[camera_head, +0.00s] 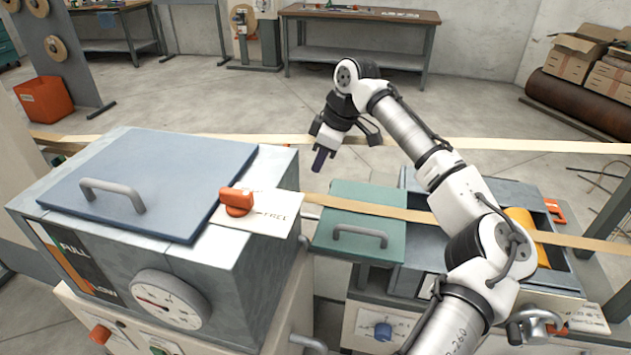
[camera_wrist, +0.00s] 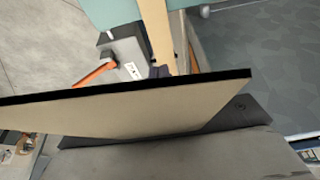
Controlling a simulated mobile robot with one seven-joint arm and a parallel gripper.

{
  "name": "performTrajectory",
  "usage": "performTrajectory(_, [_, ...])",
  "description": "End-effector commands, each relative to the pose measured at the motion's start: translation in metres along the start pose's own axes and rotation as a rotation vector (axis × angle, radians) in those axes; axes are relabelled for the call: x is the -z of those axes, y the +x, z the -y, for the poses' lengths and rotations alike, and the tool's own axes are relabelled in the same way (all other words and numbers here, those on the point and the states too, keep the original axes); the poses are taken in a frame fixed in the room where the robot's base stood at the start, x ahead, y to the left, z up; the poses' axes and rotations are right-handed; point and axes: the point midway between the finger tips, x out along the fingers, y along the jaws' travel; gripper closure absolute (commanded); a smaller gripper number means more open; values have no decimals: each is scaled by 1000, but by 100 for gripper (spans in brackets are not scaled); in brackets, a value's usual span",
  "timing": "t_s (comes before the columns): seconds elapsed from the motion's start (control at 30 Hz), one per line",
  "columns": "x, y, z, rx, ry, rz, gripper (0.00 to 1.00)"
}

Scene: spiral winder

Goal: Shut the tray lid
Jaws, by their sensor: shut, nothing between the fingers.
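A teal lid (camera_head: 358,228) with a grey bar handle (camera_head: 360,236) lies at the left end of the grey open-topped tray (camera_head: 550,277) in the head view. It reaches out past the tray's left side, and the tray's right part is uncovered. A teal panel, seemingly this lid, also shows at the top of the wrist view (camera_wrist: 120,10). My gripper (camera_head: 320,160) is shut and empty, pointing down, above and a little left of the lid's far edge, apart from it. My arm hides part of the tray. A yellow-orange piece (camera_head: 522,226) shows inside the tray.
A beige strip (camera_head: 390,211) crosses over the lid and tray. The left machine has a blue lid with a handle (camera_head: 112,192) and an orange knob (camera_head: 237,201). A dial (camera_head: 168,300) is on its front. Open floor lies behind.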

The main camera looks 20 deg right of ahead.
Motion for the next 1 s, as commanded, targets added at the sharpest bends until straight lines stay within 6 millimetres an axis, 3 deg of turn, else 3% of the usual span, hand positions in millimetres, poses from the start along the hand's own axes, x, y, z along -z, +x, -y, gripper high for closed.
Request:
performTrajectory(0.17, [0, 14, 0, 2, 0, 2, 100])
performTrajectory(0.6, [-2, 98, 0, 0, 1, 2, 100])
performTrajectory(0.8, [-30, 87, 0, -1, 2, 2, 100])
performTrajectory(1.0, [-38, 86, 0, 0, -1, 1, 100])
